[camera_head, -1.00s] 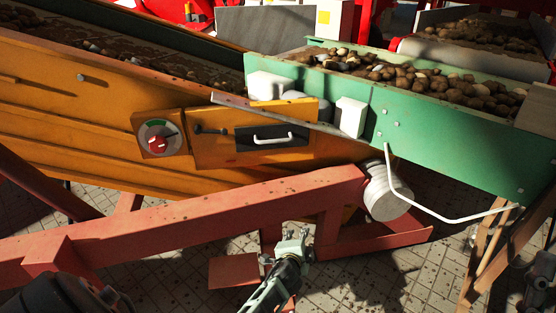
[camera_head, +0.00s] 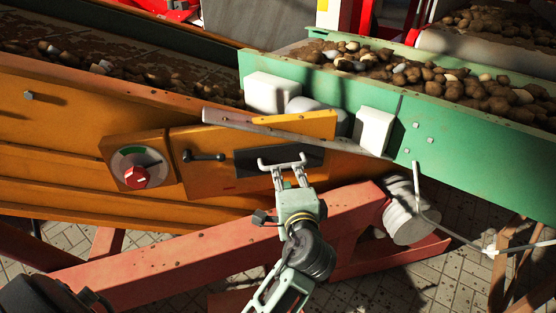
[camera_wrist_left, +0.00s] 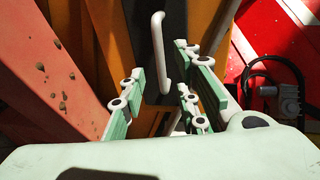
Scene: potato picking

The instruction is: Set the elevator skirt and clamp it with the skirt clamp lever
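The skirt appears to be the grey-brown strip (camera_head: 290,131) lying slanted across the orange conveyor side and the green hopper. Below it is a yellow panel (camera_head: 215,178) with a small black lever (camera_head: 205,156), lying about level, likely the clamp lever. A black plate (camera_head: 245,165) with a white bar handle sits right of the lever. My left gripper (camera_head: 283,163) is in front of this plate and overlaps the handle. In the left wrist view its green fingers (camera_wrist_left: 157,95) are apart, with the white handle (camera_wrist_left: 158,50) between or just beyond their tips. Contact is not clear. My right gripper is not seen.
A dial with a red knob (camera_head: 137,177) is left of the lever. A red beam (camera_head: 190,245) runs below the panel. The green hopper (camera_head: 460,140) holds potatoes; a bent rod (camera_head: 420,195) hangs from its side. White blocks (camera_head: 374,131) flank the strip.

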